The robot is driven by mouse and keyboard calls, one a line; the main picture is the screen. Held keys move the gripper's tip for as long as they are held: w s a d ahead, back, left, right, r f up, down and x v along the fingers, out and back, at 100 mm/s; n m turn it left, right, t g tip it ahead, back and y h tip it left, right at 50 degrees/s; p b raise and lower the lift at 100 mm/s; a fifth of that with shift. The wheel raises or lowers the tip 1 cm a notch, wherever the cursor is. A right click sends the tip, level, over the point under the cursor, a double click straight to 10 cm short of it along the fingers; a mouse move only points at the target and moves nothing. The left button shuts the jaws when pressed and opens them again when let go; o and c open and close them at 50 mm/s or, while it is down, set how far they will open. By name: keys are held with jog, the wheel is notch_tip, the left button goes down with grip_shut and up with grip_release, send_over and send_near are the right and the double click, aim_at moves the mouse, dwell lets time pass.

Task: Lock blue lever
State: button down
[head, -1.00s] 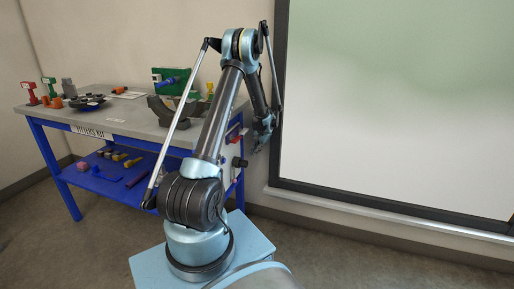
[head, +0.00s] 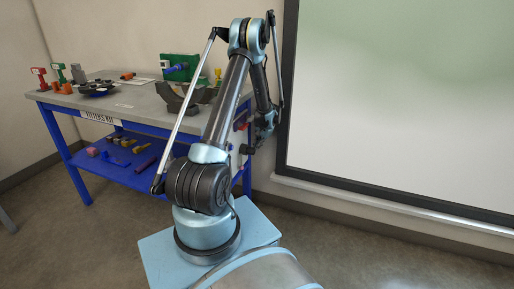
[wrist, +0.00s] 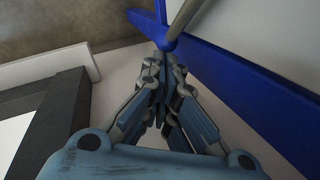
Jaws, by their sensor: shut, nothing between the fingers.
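In the head view, my gripper (head: 258,141) hangs low beside the right end of the cart, and my arm hides part of that end. A blue part (head: 176,68) shows on the green block on the cart top; I cannot tell if it is a lever.
The grey-topped cart (head: 125,108) carries a dark curved clamp (head: 183,99) and small fittings. Its lower blue shelf (head: 128,176) holds several small parts. A blue bar (wrist: 235,85) crosses the wrist view beside my fingers. A framed white board (head: 400,100) stands right of my arm.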

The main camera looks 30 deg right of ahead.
jog(key=shift+s+a+f, duration=0.1)
jog(key=shift+a+f, duration=0.05)
jog(key=shift+f, duration=0.25)
jog(key=shift+g+y, duration=0.5)
jog(key=shift+y, duration=0.1)
jog(key=shift+s+a+f, duration=0.45)
jog(key=shift+a+f, duration=0.2)
jog(key=shift+f, duration=0.15)
jog(key=shift+s+a+f, duration=0.45)
jog(key=shift+a+f, duration=0.2)
jog(key=shift+f, duration=0.15)
